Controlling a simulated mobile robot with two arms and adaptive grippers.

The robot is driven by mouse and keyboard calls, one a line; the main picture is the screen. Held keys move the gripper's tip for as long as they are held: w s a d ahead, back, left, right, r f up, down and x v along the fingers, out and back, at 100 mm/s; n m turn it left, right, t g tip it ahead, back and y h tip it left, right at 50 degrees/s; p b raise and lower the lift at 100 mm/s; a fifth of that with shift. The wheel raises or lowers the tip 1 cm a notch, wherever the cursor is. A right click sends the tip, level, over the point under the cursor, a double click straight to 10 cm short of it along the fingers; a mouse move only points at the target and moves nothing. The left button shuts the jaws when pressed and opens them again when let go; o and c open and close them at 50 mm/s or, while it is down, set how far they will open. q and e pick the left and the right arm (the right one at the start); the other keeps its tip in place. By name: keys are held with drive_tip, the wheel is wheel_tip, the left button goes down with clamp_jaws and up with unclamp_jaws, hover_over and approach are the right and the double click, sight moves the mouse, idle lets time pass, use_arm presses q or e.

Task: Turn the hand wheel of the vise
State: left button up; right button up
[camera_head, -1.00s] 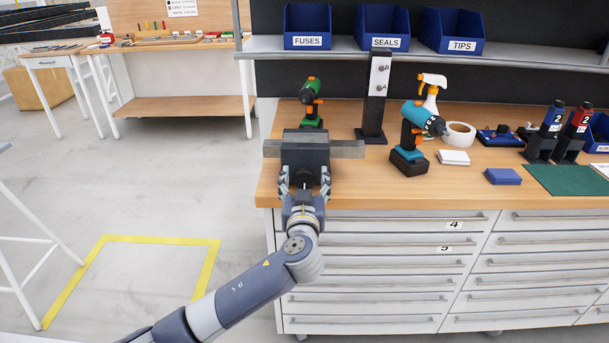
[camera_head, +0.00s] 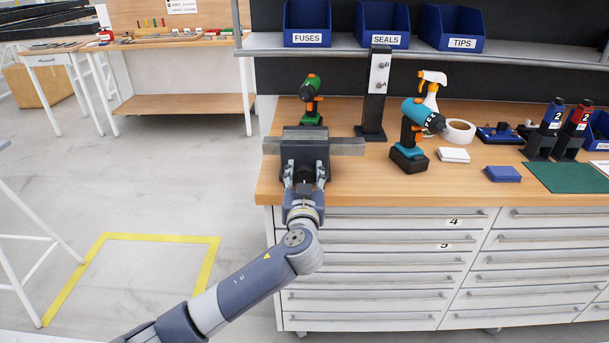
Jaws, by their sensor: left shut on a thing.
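The dark grey vise (camera_head: 305,146) stands at the left front end of the wooden workbench, with its wide jaws across the top. Its hand wheel is at the front and is mostly hidden by my gripper, so I cannot make out its full shape. My left gripper (camera_head: 305,180) is in front of the vise, its fingers on either side of the wheel, shut on it. My left arm comes up from the bottom left. My right gripper is not in view.
A green drill (camera_head: 311,101) stands close behind the vise. A black post (camera_head: 373,100) and a teal drill (camera_head: 411,138) stand to its right. Blue bins (camera_head: 383,27) sit on the shelf above. Drawers (camera_head: 375,265) fill the bench front.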

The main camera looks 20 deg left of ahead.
use_arm(q)
drive_tip(key=shift+f, duration=0.1)
drive_tip(key=shift+m+b, duration=0.3)
drive_tip(key=shift+m, duration=0.5)
drive_tip(key=m, duration=0.2)
drive_tip(key=shift+m, duration=0.3)
drive_tip(key=m+p, duration=0.2)
drive_tip(key=m, duration=0.2)
drive_tip(key=shift+w+d+m, duration=0.1)
drive_tip(key=shift+d+m, duration=0.05)
drive_tip(key=shift+m, duration=0.15)
drive_tip(key=m+p, duration=0.3)
drive_tip(key=m, duration=0.2)
drive_tip(key=m+p, duration=0.2)
drive_tip(key=m, duration=0.2)
drive_tip(key=shift+d+f, duration=0.1)
drive_tip(key=m+p, duration=0.2)
drive_tip(key=m, duration=0.2)
drive_tip(key=shift+f+m+p, duration=0.15)
drive_tip(key=shift+m+p, duration=0.15)
drive_tip(key=shift+p, duration=0.05)
drive_tip(key=m+p, duration=0.2)
drive_tip(key=m, duration=0.1)
drive_tip(key=m+p, duration=0.1)
drive_tip(key=m, duration=0.1)
drive_tip(key=shift+f, duration=0.25)
drive_tip(key=shift+f+m+p, duration=0.2)
drive_tip(key=shift+m+p, duration=0.25)
drive_tip(key=shift+m, duration=0.55)
